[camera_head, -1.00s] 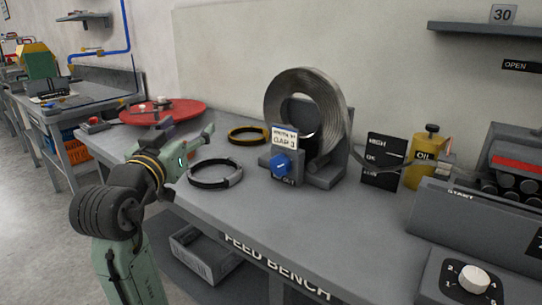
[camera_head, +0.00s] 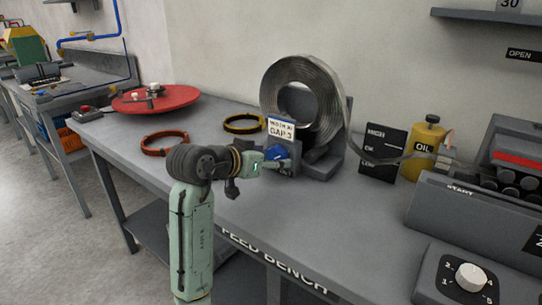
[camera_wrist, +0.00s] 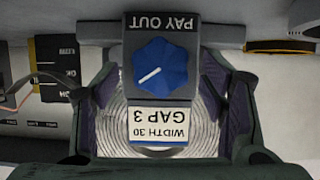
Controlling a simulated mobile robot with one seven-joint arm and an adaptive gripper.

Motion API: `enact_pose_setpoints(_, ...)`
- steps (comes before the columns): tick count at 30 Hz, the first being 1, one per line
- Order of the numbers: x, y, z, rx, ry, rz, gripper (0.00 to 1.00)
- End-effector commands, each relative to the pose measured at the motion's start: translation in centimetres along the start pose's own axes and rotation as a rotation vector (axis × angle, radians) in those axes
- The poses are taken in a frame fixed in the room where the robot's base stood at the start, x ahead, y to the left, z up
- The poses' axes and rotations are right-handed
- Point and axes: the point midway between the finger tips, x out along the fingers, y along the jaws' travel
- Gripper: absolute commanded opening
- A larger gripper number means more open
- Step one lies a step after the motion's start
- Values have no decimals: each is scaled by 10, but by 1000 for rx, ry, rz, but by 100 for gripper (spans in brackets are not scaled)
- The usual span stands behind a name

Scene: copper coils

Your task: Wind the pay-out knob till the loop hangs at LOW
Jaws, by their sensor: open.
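The blue pay-out knob (camera_wrist: 160,65) sits on a dark block marked PAY OUT, upside down in the wrist view; its white pointer line slants toward lower left. In the head view the knob (camera_head: 276,153) is partly hidden by my gripper (camera_head: 279,161). My gripper also shows in the wrist view (camera_wrist: 160,72), open, its fingers spread on both sides of the block, apart from the knob. The metal coil (camera_head: 301,80) stands behind. Its strip (camera_head: 398,159) sags past the black HIGH/OK/LOW board (camera_head: 385,140); I cannot tell its exact level.
A card reading WIDTH 30 GAP 3 (camera_wrist: 158,122) is by the knob. An orange ring (camera_head: 143,150) and a yellow-black ring (camera_head: 229,127) lie left on the bench. A yellow oil can (camera_head: 428,136) and the START machine (camera_head: 450,205) stand right.

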Motion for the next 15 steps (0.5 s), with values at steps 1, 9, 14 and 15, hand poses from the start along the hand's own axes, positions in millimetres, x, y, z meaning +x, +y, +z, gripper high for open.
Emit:
enact_pose_setpoints(1, 4, 0, 0, -1, -1, 1, 66)
enact_pose_setpoints(9, 10, 0, 0, 0, 1, -2, 66)
enact_pose_setpoints(14, 10, 0, 0, 0, 1, -2, 62)
enact_pose_setpoints(15, 10, 0, 0, 0, 1, -1, 59)
